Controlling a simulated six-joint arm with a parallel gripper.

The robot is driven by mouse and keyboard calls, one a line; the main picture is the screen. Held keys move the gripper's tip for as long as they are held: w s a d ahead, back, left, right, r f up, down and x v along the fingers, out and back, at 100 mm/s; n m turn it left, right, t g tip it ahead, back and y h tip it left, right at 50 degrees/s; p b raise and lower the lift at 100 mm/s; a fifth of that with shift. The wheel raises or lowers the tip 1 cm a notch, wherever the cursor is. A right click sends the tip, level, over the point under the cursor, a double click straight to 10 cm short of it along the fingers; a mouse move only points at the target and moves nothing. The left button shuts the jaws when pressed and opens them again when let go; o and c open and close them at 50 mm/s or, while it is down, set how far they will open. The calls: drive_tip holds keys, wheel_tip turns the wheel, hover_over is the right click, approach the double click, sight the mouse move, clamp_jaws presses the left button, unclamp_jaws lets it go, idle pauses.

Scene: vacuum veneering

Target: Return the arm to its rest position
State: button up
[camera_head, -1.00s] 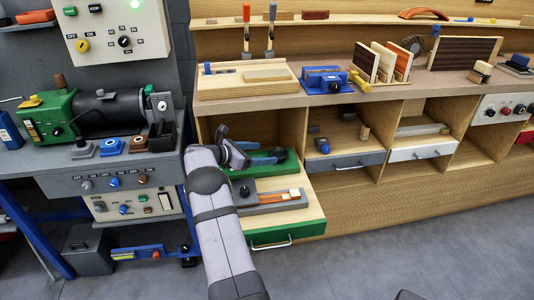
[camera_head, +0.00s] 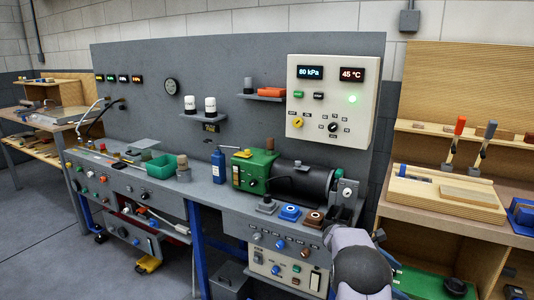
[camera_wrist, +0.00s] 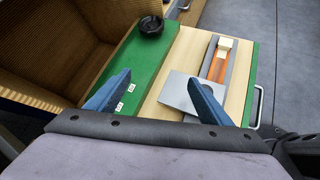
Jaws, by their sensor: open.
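My arm (camera_head: 361,270) shows at the lower right of the head view. In the wrist view my gripper (camera_wrist: 160,98) is open, with its two blue fingers apart and nothing between them. It is over an open drawer with a green panel (camera_wrist: 131,68) and a light wood part (camera_wrist: 185,55). A black round knob (camera_wrist: 151,25) sits on the green panel. A grey metal plate (camera_wrist: 176,92) lies near the right finger. In the head view the fingers are hidden or too small to tell.
A grey bench (camera_head: 226,196) carries a green and black pump (camera_head: 300,177). A control panel (camera_head: 332,100) reads 80 kPa and 45 °C, with a green light lit. A wooden bench (camera_head: 425,212) stands at the right. Grey floor (camera_head: 60,245) is clear at lower left.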

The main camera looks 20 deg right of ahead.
drive_tip(key=s+a+f+m+t+y+b, duration=0.1)
drive_tip(key=s+a+m+y, duration=0.2)
drive_tip(key=a, duration=0.9)
drive_tip(key=s+a+f+m+t+y+b, duration=0.1)
drive_tip(key=s+a+f+m+y, duration=0.2)
drive_tip(key=a, duration=1)
drive_tip(key=s+a+f+m+t+y, duration=0.15)
drive_tip(key=s+a+m+y, duration=0.3)
drive_tip(key=s+a, duration=1)
wheel_tip(320, 180, up, 25)
drive_tip(key=w+p, duration=0.2)
drive_tip(key=p, duration=2.3)
drive_tip(key=shift+a+r+m, duration=0.2)
drive_tip(key=shift+a+m, duration=0.2)
drive_tip(key=shift+m, duration=0.05)
drive_tip(key=shift+f+g+h, duration=0.1)
drive_tip(key=shift+g+h, duration=0.15)
